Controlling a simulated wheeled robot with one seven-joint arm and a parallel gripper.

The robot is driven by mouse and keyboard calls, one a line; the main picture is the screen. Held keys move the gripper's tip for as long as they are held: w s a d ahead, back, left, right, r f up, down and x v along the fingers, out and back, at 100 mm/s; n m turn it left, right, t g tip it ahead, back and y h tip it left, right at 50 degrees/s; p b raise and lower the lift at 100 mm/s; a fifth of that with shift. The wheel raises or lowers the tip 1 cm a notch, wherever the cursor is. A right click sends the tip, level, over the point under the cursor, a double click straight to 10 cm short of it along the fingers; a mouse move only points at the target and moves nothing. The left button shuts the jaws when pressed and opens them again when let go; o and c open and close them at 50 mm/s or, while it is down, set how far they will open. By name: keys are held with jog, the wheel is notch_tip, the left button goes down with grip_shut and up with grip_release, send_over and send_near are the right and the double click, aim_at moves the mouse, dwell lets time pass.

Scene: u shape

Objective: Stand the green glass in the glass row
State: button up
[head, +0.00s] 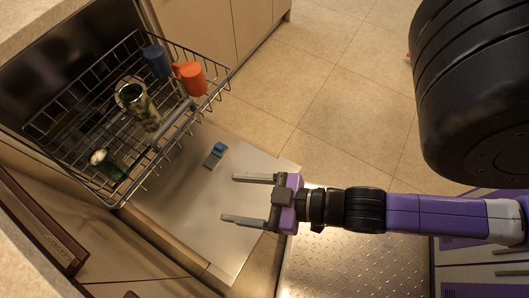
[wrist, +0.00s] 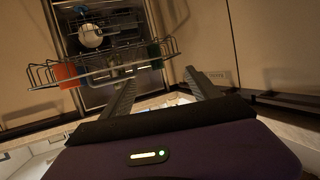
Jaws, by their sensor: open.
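The green glass (head: 114,171) is in the pulled-out dishwasher rack, near the rack's front left corner in the head view. Its pale round end points up and left; I cannot tell whether that is its rim or base. A green piece, which looks like the same glass (wrist: 155,52), shows at the right part of the rack in the wrist view. My gripper (head: 248,198) is open and empty, to the right of the rack above the lowered dishwasher door, apart from the glass. Its spread fingers (wrist: 160,78) also show in the wrist view. I cannot make out a marked glass row.
The wire rack (head: 60,152) also holds a blue cup (head: 157,62), an orange mug (head: 191,78) and a tall patterned glass vessel (head: 147,116). The metal door (head: 185,215) lies open below, with a small blue item (head: 216,153).

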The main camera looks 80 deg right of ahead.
jog(key=s+d+r, duration=0.1)
jog(key=s+r, duration=0.4)
jog(key=shift+s+d+r+h, duration=0.15)
jog(key=shift+s+d+h, duration=0.05)
jog(key=shift+d+h, duration=0.15)
notch_tip(320, 180, up, 14)
jog(key=p, duration=1.3)
jog(key=shift+f+p, duration=0.2)
jog(key=shift+p, duration=0.15)
